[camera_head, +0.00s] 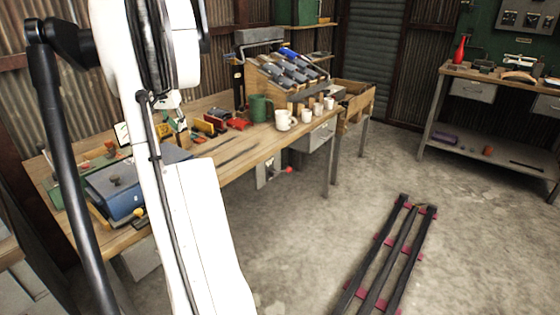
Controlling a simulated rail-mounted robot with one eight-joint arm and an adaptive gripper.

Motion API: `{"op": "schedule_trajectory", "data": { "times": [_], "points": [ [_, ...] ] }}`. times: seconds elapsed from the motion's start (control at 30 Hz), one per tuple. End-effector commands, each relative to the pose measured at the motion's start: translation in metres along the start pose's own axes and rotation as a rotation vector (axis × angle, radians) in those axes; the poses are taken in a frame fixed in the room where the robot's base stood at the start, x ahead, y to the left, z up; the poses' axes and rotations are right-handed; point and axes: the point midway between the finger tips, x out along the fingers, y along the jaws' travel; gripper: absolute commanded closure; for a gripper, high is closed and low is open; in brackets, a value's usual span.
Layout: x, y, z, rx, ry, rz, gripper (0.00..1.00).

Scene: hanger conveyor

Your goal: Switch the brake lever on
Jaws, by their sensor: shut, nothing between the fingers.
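A grey box (265,172) is mounted below the front edge of the wooden workbench. A short lever with a red knob (288,170) sticks out from it to the right; it looks like the brake lever. The lever is small in this view, and I cannot tell its on or off position. My white arm fills the left of the view and hides part of the bench. My gripper is not in view.
The workbench (240,158) carries a green mug (260,108), white mugs (285,120), a blue toolbox (115,188) and tools. Dark rails (385,255) lie on the floor at right. A second bench (500,80) stands at the back right. Floor between is clear.

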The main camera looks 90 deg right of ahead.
Motion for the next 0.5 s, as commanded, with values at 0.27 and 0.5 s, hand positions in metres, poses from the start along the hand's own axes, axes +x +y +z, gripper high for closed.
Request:
{"op": "schedule_trajectory", "data": {
  "times": [0.27, 0.5],
  "points": [
    [0.065, 0.106, -0.085, 0.232, -0.038, 0.091, 1.00],
    [0.121, 0.213, -0.134, 0.428, -0.072, 0.164, 1.00]
  ]
}}
